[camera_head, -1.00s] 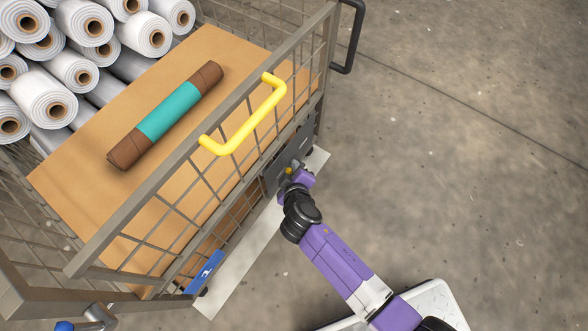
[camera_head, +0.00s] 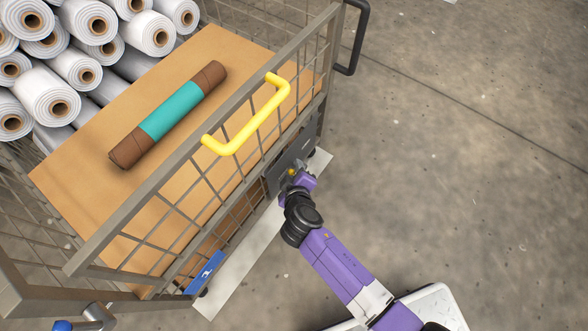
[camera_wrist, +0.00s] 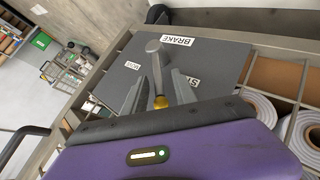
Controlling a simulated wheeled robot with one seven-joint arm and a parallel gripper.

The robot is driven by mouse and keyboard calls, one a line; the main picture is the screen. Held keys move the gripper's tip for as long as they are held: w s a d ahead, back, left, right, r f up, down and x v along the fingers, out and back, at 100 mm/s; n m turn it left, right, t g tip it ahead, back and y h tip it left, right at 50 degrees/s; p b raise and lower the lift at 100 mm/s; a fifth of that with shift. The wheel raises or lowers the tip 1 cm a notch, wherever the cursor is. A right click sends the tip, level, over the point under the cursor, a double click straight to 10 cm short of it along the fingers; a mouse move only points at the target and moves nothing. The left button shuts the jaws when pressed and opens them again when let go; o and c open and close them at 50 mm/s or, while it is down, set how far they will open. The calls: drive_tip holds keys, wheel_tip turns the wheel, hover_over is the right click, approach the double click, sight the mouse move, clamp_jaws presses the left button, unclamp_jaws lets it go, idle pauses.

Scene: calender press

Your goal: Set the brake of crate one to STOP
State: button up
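The crate is a mesh cage (camera_head: 170,166) with a grey brake plate (camera_head: 281,176) low on its near side. In the wrist view the plate (camera_wrist: 215,57) bears a BRAKE label (camera_wrist: 178,41), a smaller label (camera_wrist: 132,65) at left, and a label starting "ST" (camera_wrist: 193,81) at right, partly behind a finger. The brake lever (camera_wrist: 154,60) has a grey round end and a yellow knob (camera_wrist: 160,102). It points between the two side labels. My gripper (camera_wrist: 159,75) is open, one finger on each side of the lever, with gaps visible. In the head view my gripper (camera_head: 296,177) is at the plate.
A yellow handle (camera_head: 252,125) sits on the crate's top rail and a black handle (camera_head: 352,38) at its far corner. Inside are a brown board (camera_head: 85,171), a teal-and-brown roll (camera_head: 168,116) and several white rolls (camera_head: 82,69). Floor at right is clear.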

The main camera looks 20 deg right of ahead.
drive_tip(key=p+v, duration=0.3)
drive_tip(key=v, duration=0.4)
drive_tip(key=shift+s+r, duration=0.15)
drive_tip(key=shift+s, duration=0.1)
drive_tip(key=shift+a, duration=0.1)
